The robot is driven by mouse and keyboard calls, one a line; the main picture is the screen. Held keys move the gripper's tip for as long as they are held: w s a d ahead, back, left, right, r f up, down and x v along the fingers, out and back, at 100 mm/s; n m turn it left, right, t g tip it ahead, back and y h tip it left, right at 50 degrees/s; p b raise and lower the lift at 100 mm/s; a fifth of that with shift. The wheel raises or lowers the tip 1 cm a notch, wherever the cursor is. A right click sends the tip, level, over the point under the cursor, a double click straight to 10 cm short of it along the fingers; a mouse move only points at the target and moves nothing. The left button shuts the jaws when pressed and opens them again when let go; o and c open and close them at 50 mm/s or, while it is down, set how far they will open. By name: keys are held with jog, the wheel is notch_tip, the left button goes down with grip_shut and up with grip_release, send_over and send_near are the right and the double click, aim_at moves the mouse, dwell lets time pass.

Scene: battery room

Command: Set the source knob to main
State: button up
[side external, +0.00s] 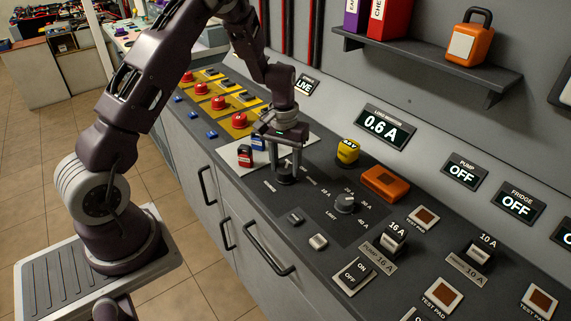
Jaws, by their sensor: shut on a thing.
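The source knob (285,180) is a dark, round knob on the sloping black panel, left of the grey limit knob. My gripper (287,172) points straight down over it, with its fingers shut on the knob. The fingers hide much of the knob, so I cannot tell which way it points. The small white labels around it are partly hidden and too small to read.
Red buttons (239,119) and small red and blue items (245,156) lie left. The load monitor (384,127) reads 0.6 A.

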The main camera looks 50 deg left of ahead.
jog(key=shift+n, duration=0.7)
jog(key=o, duration=1.4)
jog(key=shift+c, duration=0.2)
jog(key=shift+r, duration=0.15)
